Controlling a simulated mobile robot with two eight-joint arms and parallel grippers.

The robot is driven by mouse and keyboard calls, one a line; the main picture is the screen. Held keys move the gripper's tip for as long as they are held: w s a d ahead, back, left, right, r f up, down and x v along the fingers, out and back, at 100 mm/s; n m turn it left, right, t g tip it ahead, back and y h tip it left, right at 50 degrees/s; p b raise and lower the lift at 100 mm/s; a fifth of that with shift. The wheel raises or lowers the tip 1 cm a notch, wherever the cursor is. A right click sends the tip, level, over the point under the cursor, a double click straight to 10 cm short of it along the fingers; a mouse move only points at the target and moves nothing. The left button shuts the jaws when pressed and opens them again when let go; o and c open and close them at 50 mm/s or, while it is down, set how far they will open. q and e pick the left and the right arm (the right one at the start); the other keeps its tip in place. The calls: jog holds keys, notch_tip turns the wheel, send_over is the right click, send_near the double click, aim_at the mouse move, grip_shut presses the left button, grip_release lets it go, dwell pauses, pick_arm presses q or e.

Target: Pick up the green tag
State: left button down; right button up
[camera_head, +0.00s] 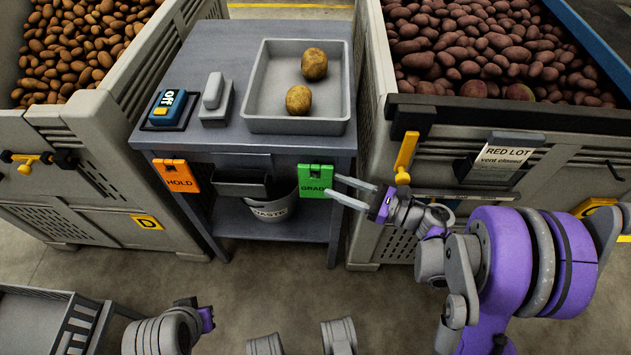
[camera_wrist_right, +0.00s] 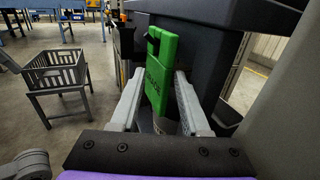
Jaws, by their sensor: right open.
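The green tag (camera_head: 315,180), marked with dark letters beginning "GRAD", hangs at the front edge of the grey table (camera_head: 200,60), right of its middle. My right gripper (camera_head: 332,187) is open at the tag's right side, its fingertips close to it. In the right wrist view the tag (camera_wrist_right: 161,72) stands upright between the two spread fingers (camera_wrist_right: 160,88), with a gap on each side near the tips. Of my left arm only a wrist part with a purple end (camera_head: 206,319) shows at the lower left; its fingers cannot be made out.
An orange HOLD tag (camera_head: 176,176) hangs left on the same edge. A waste bin (camera_head: 272,205) stands beneath the table. A tray (camera_head: 258,117) with two potatoes lies on top. Crates of potatoes flank the table; the right one has a yellow handle (camera_head: 405,155) near my gripper.

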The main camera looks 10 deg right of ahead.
aim_at(326, 182)
jog(key=x, duration=0.4)
grip_shut()
